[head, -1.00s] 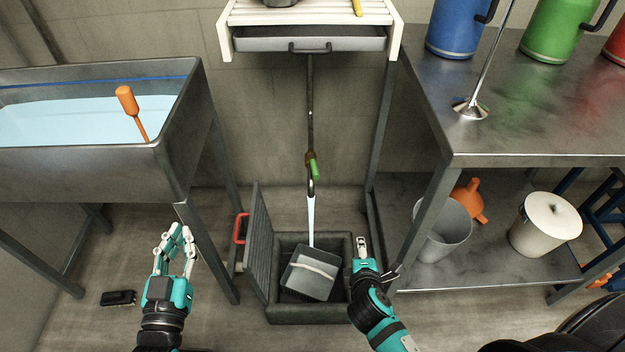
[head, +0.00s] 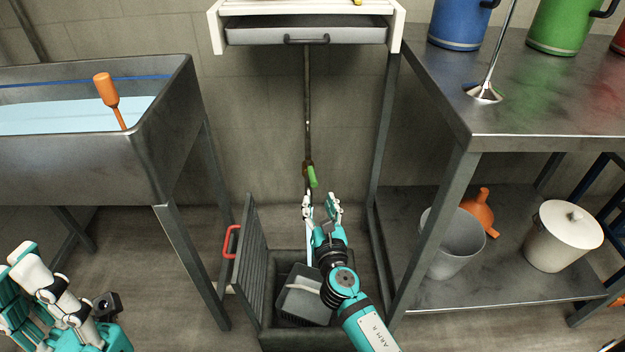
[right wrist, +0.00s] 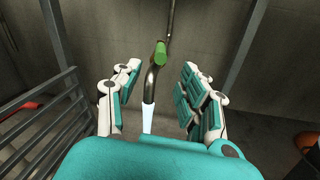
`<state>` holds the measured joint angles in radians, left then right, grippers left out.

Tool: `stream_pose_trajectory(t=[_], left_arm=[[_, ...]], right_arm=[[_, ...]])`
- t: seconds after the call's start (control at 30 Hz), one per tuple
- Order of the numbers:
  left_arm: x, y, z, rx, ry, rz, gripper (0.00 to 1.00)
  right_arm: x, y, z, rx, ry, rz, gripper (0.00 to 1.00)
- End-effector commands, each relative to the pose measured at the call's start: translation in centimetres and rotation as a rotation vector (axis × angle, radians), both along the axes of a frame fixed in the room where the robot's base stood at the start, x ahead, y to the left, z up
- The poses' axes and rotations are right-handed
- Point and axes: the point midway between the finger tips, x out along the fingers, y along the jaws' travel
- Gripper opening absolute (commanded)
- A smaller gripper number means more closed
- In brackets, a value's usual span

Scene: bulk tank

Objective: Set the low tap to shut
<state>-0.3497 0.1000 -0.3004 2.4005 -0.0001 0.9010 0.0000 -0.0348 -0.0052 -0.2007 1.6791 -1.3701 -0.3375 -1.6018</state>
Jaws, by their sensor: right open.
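The low tap has a green handle (head: 312,176) on a dark pipe coming down the back wall. In the right wrist view its green handle (right wrist: 160,54) sits above a curved spout (right wrist: 150,85). A pale stream (right wrist: 147,119) runs from the spout, so the tap is flowing. My right gripper (head: 320,204) is open and empty, just below the handle in the head view. In the right wrist view the open fingers (right wrist: 159,72) lie either side of the spout, apart from the handle. My left gripper (head: 42,290) is at the lower left, partly cut off, away from the tap.
Below is a floor pit with its grate (head: 250,262) raised at the left and a grey container (head: 302,298) inside. A steel tank (head: 80,170) stands left, a steel table (head: 555,122) right. A white shelf unit (head: 215,30) hangs above the pipe.

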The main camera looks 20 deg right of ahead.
Motion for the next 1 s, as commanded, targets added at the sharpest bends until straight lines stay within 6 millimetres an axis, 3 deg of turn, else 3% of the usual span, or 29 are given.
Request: stream_pose_trajectory(t=[0.2,0.4,0.6,0.87,1.0], left_arm=[[0.3,-0.1,-0.2,0.003,-0.020,0.000,0.00],[0.5,-0.2,-0.1,0.009,-0.040,0.001,0.00],[0.6,-0.3,0.6,0.010,-0.062,0.002,0.00],[0.6,-0.1,0.9,0.000,-0.069,0.005,0.00],[0.6,-0.1,0.9,-0.001,-0.068,0.005,0.00]], right_arm=[[4.9,-0.7,-0.1,0.002,-0.002,-0.001,0.42],[8.1,-1.1,-0.1,0.002,-0.001,-0.001,0.42],[9.5,-1.3,-0.1,0.002,0.001,-0.002,0.42],[9.6,-1.3,0.0,0.002,0.001,-0.002,0.42],[9.6,-1.3,0.0,0.002,0.001,-0.002,0.28]])
